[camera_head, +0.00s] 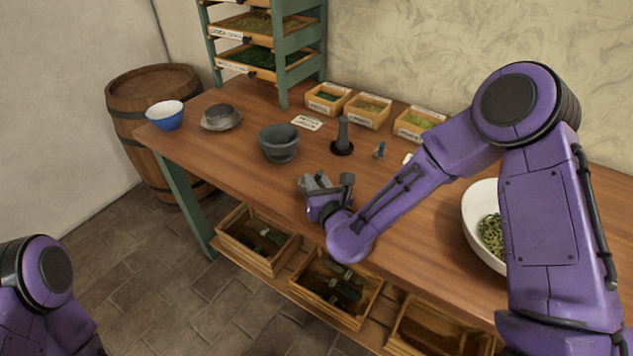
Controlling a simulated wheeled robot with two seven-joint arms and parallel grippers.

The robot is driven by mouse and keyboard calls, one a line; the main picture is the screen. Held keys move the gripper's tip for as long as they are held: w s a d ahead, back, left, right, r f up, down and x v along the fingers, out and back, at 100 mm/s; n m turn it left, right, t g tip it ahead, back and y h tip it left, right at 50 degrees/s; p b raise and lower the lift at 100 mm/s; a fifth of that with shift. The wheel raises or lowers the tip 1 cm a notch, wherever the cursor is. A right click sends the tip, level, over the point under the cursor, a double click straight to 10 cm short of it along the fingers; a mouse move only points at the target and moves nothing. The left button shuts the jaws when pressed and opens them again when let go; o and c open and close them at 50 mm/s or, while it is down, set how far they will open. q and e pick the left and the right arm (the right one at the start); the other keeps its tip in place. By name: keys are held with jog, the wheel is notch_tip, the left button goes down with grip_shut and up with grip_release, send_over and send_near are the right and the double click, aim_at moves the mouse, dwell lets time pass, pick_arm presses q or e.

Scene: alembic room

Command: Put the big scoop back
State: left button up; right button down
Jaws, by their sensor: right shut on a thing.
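My right gripper (328,184) is low over the front edge of the wooden table (240,168), in front of the grey stone mortar (279,143). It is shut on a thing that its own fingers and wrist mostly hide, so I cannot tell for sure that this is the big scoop. No scoop shows clearly elsewhere on the table. Below the front edge, an open wooden crate (333,312) and another crate (226,238) hold dark tools with light bands, too dim to name. My left gripper is out of view; only my left arm shows at lower left.
On the table stand a blue bowl (165,119), a grey cup on a saucer (221,123), a dark upright pestle (343,138), small labelled herb boxes (367,111) and a large white bowl (476,207). A green drawer rack (297,52) stands behind. A barrel (151,90) stands left.

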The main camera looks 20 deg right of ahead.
jog(key=shift+f, duration=0.1)
jog(key=shift+s+f+b, duration=0.1)
jog(key=shift+f+b, duration=0.05)
jog(key=shift+b, duration=0.15)
jog(key=c, duration=1)
grip_release()
jog(key=shift+r, duration=0.25)
jog(key=shift+s, duration=0.2)
jog(key=s, duration=0.2)
jog(key=s+b, duration=0.1)
jog(key=s, duration=0.3)
jog(key=shift+s+r+b, duration=0.3)
jog(key=shift+b, duration=0.05)
jog(key=s+p, duration=0.1)
jog(key=p, duration=0.1)
jog(key=s+r+p, duration=0.1)
jog(key=s+p, duration=0.2)
jog(key=shift+r+p, duration=0.35)
jog(key=shift+s+f+p, duration=0.2)
jog(key=shift+s+p, duration=0.1)
jog(key=shift+s, duration=0.1)
jog(key=shift+f, duration=0.15)
